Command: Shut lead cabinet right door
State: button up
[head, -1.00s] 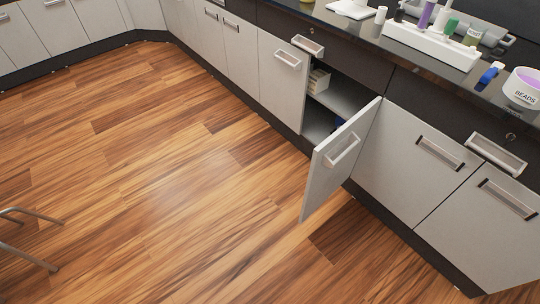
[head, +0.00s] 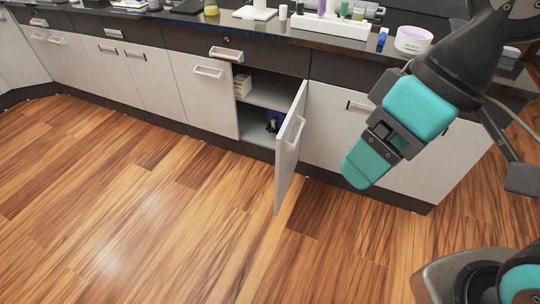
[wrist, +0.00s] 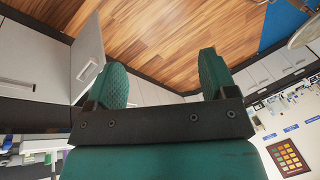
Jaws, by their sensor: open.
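The right door (head: 289,148) of the lower cabinet is a light grey panel with a silver bar handle. It stands swung well out over the floor, showing the dark cabinet interior (head: 262,93). The left door (head: 205,92) of the same cabinet is shut. My gripper (head: 366,166), with teal fingers, hangs to the right of the open door, apart from it. In the wrist view its fingers (wrist: 162,72) are spread with nothing between them. A grey door panel with a handle (wrist: 88,68) shows left of the fingers there.
The black countertop (head: 200,20) holds a white rack (head: 325,24) and a bead tub (head: 412,40). The wooden floor (head: 140,220) before the cabinets is clear.

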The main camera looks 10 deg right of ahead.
aim_at(288, 138)
jog(key=k, duration=0.55)
jog(key=z, duration=0.55)
jog(key=i, duration=1.05)
jog(key=u, duration=0.75)
